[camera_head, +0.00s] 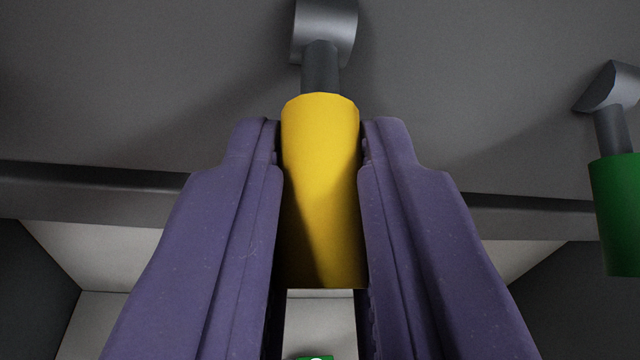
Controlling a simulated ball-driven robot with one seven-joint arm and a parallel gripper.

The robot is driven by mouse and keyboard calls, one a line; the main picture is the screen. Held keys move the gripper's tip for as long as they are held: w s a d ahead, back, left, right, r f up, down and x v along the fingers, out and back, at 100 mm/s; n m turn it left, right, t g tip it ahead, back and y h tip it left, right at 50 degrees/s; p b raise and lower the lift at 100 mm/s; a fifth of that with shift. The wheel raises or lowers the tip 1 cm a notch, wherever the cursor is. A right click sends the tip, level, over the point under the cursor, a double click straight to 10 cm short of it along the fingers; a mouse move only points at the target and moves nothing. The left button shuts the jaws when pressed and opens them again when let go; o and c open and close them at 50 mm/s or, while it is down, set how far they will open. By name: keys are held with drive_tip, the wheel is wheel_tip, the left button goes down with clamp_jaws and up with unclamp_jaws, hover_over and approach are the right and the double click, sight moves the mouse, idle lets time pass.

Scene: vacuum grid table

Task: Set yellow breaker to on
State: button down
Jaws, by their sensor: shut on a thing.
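The yellow breaker (320,190) is a yellow cylindrical handle on a short dark grey stem, which joins a grey rounded mount on the panel at the top of the view. My gripper (321,150) has purple fingers, one on each side of the yellow handle. It is shut on the handle, with both fingers against its sides. The stem and mount show above the fingertips. Whether the breaker stands at on or off cannot be told from this view.
A green breaker handle (617,213) on a similar grey stem is at the right edge. The dark grey panel (170,90) fills the upper view. A lighter recess with pale walls (100,255) lies below it. A small green thing (315,357) shows at the bottom edge.

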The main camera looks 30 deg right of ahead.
sight(340, 113)
drive_tip(key=r+g+p, duration=0.1)
drive_tip(key=p, duration=0.4)
drive_tip(key=r+g+y+p, duration=0.1)
drive_tip(key=r+g+p, duration=0.1)
drive_tip(key=p, duration=0.2)
drive_tip(key=shift+s+g+y+p, duration=0.2)
drive_tip(key=shift+g+y+p, duration=0.1)
drive_tip(key=shift+p, duration=0.1)
drive_tip(key=g+p, duration=0.1)
drive_tip(key=p, duration=0.1)
drive_tip(key=g+p, duration=0.1)
drive_tip(key=p, duration=0.1)
drive_tip(key=shift+r+y+p, duration=0.35)
drive_tip(key=shift+y+p, duration=0.05)
drive_tip(key=shift+g+p, duration=0.5)
drive_tip(key=shift+p, duration=0.75)
drive_tip(key=c, duration=1)
unclamp_jaws()
drive_tip(key=shift+w+f, duration=0.1)
drive_tip(key=shift+c, duration=0.2)
